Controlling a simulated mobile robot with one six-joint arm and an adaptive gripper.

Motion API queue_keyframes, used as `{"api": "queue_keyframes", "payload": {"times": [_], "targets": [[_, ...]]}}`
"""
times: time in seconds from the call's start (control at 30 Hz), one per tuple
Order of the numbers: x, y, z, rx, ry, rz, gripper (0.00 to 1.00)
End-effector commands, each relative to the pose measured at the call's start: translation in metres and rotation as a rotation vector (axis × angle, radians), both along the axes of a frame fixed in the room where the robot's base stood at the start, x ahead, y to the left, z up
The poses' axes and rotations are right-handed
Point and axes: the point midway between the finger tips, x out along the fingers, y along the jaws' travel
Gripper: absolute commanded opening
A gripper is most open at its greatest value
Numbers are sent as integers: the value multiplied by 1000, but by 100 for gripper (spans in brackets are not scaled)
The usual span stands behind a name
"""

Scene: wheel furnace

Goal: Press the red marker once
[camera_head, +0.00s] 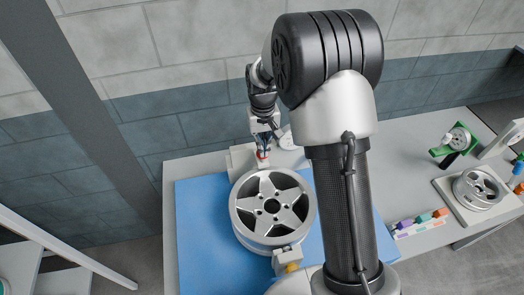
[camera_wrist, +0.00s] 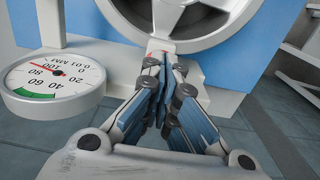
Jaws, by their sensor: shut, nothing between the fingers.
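The red marker (camera_head: 262,155) is a small red spot on a pale block behind the wheel in the head view. In the wrist view a faint red and white piece (camera_wrist: 158,46) shows just past my fingertips, mostly hidden by them. My gripper (camera_head: 263,149) points down right at the marker. In the wrist view my gripper (camera_wrist: 165,63) has its fingers together with nothing between them. I cannot tell whether the tips touch the marker.
The silver five-spoke wheel (camera_head: 238,220) lies on the blue mat (camera_head: 198,225) right beside the marker. A dial gauge (camera_wrist: 54,84) stands left of my fingers in the wrist view. A second wheel (camera_head: 479,188), coloured blocks (camera_head: 423,218) and a green-framed device (camera_head: 441,151) are at right.

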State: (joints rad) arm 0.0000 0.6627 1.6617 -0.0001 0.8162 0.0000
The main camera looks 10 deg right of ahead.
Motion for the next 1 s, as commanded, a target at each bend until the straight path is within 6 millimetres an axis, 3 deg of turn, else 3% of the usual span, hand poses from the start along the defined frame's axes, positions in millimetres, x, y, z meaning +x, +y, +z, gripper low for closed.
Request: {"api": "queue_keyframes", "payload": {"times": [0.23,0.57,1.0], "targets": [[0,0,-12,0,1,0,0],[0,0,-10,0,2,0,0],[-1,0,18,0,2,0,0]]}}
